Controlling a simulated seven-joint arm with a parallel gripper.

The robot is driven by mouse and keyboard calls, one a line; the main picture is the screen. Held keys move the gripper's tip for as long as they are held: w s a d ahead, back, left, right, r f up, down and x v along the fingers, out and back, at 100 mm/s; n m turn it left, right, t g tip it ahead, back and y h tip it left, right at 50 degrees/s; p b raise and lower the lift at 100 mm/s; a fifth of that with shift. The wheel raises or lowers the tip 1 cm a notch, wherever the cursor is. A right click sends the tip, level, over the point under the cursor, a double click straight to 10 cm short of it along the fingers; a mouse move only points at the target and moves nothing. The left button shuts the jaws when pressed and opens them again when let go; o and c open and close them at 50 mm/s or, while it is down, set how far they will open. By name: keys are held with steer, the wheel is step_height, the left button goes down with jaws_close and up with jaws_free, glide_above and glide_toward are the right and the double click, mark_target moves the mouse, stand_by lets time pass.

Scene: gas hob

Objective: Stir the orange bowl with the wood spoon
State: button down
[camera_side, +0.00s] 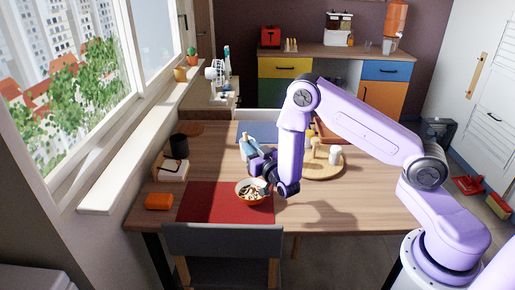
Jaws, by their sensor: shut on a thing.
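My gripper (257,172) is low, just above and behind the bowl's rim. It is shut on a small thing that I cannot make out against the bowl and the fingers. I cannot clearly pick out the wood spoon. A pale blue-grey thing (248,148) shows just behind my gripper, and I cannot tell whether it touches it.
A round wooden board (325,171) with small pale items stands to the right of my arm. A blue placemat (258,130) lies behind. An orange block-like thing (158,201) and a black cup (179,145) are at the left. A grey chair (222,240) stands in front.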

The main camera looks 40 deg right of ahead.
steer(key=shift+w+d+f, duration=0.1)
steer(key=shift+w+f, duration=0.15)
steer(key=shift+f, duration=0.55)
steer(key=shift+w+d+f, duration=0.1)
steer(key=shift+w+f, duration=0.15)
steer(key=shift+f, duration=0.6)
steer(key=shift+w+d+f, duration=0.1)
steer(key=shift+w+f, duration=0.15)
steer(key=shift+f, duration=0.55)
steer(key=shift+s+a+f, duration=0.1)
steer(key=shift+s+f, duration=0.15)
steer(key=shift+f, duration=0.5)
steer(key=shift+s+a+f, duration=0.1)
steer(key=shift+s+f, duration=0.2)
steer(key=shift+f, duration=0.5)
steer(key=shift+s+a+f, duration=0.1)
steer(key=shift+s+f, duration=0.15)
steer(key=shift+f, duration=0.5)
